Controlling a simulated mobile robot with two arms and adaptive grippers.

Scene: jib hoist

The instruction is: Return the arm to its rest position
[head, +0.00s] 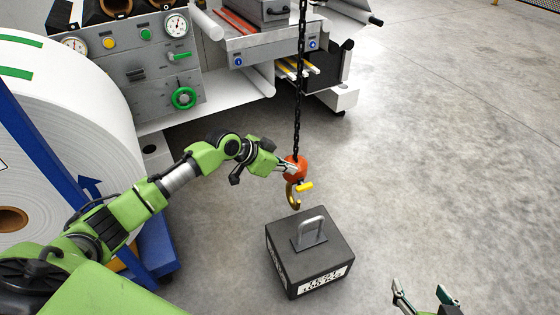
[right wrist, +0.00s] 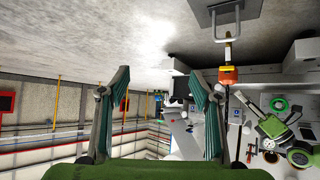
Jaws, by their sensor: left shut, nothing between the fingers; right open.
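My left gripper (head: 287,168) is shut and empty. It is right at the orange hook block (head: 295,172); I cannot tell whether it touches the block. A brass hook (head: 293,198) with a yellow latch hangs under the block on a black chain (head: 301,85). Below, a dark test weight (head: 308,262) with a grey handle (head: 312,232) stands on the floor. The hook shows above the handle. My right gripper (head: 425,297) is open and empty at the lower right. In the right wrist view, the block (right wrist: 228,75) and weight (right wrist: 222,12) appear upside down beyond the open fingers (right wrist: 162,92).
A machine panel (head: 150,65) with gauges and knobs stands at the back left. A large white roll (head: 85,110) on a blue stand (head: 155,245) is at the left, close to my left arm. The concrete floor (head: 450,130) to the right is clear.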

